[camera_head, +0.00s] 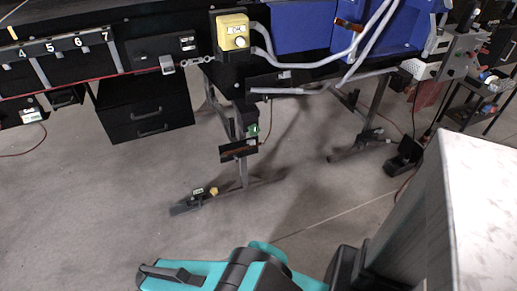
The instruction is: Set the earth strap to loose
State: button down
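A small metal clasp (166,64) with a short chain (198,61) hangs at the front edge of the dark conveyor frame, left of a yellow box (233,32). It may be the earth strap, but I cannot tell for sure. The chain runs from the clasp toward the frame below the yellow box, slightly slack. A small green part (254,129) also shows on the stand below. Teal and dark links of my arm fill the bottom of the view, well apart from these things. I do not see my gripper's fingers.
A black drawer unit (146,108) stands under the conveyor at left. Grey hoses (320,62) and blue panels (300,25) are at the top. A pale-topped cabinet (485,210) stands close at right. The grey floor (90,215) is open at lower left.

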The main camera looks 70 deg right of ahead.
aim_at(247, 147)
jog(key=u, duration=1.05)
jog(key=k, duration=0.15)
jog(key=z, duration=2.85)
jog(key=k, duration=0.7)
jog(key=z, duration=0.1)
jog(key=i, duration=1)
